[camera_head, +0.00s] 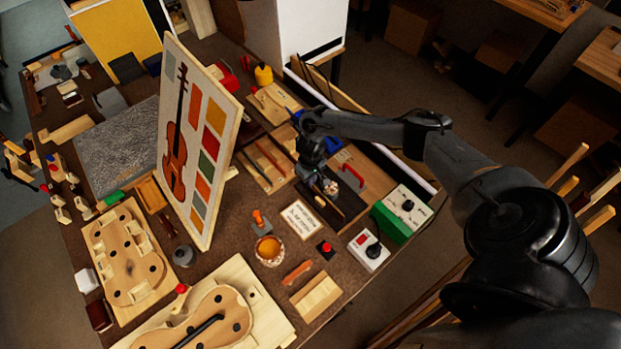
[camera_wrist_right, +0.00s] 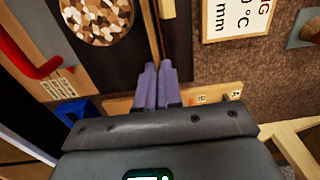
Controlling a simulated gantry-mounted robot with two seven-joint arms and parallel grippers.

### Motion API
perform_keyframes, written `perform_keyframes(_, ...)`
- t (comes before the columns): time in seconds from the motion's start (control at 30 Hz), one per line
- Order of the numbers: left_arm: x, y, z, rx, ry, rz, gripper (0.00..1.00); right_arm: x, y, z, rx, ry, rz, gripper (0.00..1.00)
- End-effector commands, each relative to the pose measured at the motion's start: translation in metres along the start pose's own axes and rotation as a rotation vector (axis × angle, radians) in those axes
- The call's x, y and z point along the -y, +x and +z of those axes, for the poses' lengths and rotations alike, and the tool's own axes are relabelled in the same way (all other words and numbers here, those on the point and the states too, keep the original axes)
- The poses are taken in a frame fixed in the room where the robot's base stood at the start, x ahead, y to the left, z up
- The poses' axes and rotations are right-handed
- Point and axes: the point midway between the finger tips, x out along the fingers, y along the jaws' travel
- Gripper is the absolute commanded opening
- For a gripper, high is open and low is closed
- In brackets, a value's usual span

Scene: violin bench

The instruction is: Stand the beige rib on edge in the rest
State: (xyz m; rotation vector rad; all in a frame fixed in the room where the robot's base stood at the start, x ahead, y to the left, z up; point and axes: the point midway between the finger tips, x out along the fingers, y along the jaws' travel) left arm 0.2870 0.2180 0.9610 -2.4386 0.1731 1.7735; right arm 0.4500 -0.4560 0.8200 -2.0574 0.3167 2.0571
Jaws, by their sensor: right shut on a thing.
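My right gripper (camera_head: 326,186) is low over the dark mat (camera_head: 345,203) at the right of the bench. In the right wrist view its two grey-violet fingers (camera_wrist_right: 158,84) are close together, shut on a thin brownish-beige strip (camera_wrist_right: 153,34). The strip runs up the picture from the fingertips and looks like the beige rib; its lower part is hidden by the fingers. A small wooden block (camera_head: 316,297) lies at the bench's front; I cannot tell whether it is the rest. My left gripper is not in view.
A red handle (camera_head: 353,175) and a round dish of chips (camera_wrist_right: 97,16) are close to the right gripper. A printed card (camera_head: 299,219), an amber bowl (camera_head: 269,250) and a green-sided control box (camera_head: 401,212) are nearby. A painted board (camera_head: 197,145) stands upright to the left.

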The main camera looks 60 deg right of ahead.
Motion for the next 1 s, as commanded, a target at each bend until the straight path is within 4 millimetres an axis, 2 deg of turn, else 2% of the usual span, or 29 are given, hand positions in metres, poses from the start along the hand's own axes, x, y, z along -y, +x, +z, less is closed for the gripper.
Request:
perform_keyframes(0.03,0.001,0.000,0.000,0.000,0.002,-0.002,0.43,0.000,0.000,0.000,0.000,0.000,0.000,0.00)
perform_keyframes(0.07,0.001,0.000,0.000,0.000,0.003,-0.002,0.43,0.000,0.000,0.000,0.000,0.000,0.000,0.10)
perform_keyframes(0.1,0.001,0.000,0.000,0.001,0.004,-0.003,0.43,0.000,0.000,0.000,0.000,0.000,0.000,0.16)
perform_keyframes(0.23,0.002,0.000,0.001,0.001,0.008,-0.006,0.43,0.000,0.000,0.000,0.000,0.000,0.000,0.35)
perform_keyframes(0.53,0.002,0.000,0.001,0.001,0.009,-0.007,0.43,0.000,-0.001,0.000,0.000,0.000,0.000,0.35)
perform_keyframes(0.67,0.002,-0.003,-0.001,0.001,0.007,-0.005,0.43,0.001,-0.009,-0.001,-0.002,0.000,-0.001,0.35)
perform_keyframes(1.0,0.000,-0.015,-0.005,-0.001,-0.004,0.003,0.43,0.000,-0.064,-0.001,-0.003,-0.001,-0.001,0.35)
